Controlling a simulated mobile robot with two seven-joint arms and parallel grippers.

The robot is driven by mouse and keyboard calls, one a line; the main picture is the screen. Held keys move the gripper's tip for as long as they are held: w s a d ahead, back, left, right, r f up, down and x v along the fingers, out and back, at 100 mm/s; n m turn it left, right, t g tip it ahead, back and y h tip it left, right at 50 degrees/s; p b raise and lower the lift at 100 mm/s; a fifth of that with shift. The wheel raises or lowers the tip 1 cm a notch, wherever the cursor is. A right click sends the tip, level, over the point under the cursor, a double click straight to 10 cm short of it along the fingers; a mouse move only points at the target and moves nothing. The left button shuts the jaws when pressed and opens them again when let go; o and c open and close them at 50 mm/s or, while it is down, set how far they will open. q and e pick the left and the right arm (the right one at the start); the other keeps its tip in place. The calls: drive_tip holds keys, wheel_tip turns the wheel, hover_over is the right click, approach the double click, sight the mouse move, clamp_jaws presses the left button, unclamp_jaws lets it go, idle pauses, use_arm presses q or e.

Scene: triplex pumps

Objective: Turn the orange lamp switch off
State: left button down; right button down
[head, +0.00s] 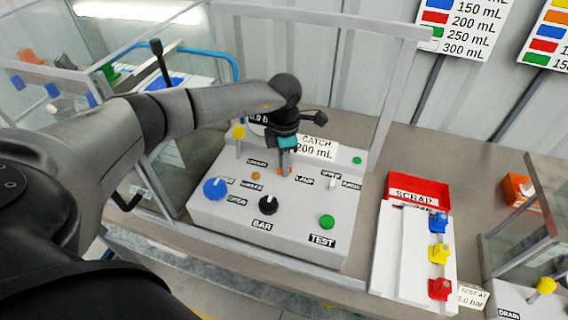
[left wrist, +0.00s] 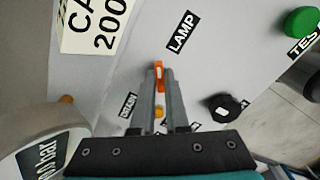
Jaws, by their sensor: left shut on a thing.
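The grey control panel (head: 300,246) stands on the bench in the middle of the head view. My left gripper (head: 284,172) reaches down to it from above, at the orange lamp switch (head: 279,170) left of the LAMP label (head: 304,180). In the left wrist view, my left gripper's fingers (left wrist: 164,92) are closed on the orange switch (left wrist: 158,68), whose tip shows past the fingertips. The fingers hide much of the switch, so I cannot tell its position. The LAMP label (left wrist: 181,32) lies just beyond. My right gripper is not in view.
The panel also holds a blue knob (head: 214,188), a black BAR knob (head: 268,204), a green TEST button (head: 327,222) and a white switch (head: 332,184). A sign (head: 317,148) and a frame post (head: 386,105) stand behind. A red SCRAP tray (head: 420,187) is at right.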

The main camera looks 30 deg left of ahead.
use_arm(q)
drive_tip(key=n+p, duration=0.1)
drive_tip(key=n, duration=0.4)
drive_tip(key=shift+n, duration=0.4)
drive_tip(key=n+p, duration=0.2)
drive_tip(key=n, duration=0.3)
drive_tip(key=shift+n, duration=0.4)
drive_tip(key=c, duration=0.9)
unclamp_jaws()
wheel_tip(320, 180, up, 15)
drive_tip(key=shift+r, duration=0.15)
drive_tip(key=shift+s, duration=0.1)
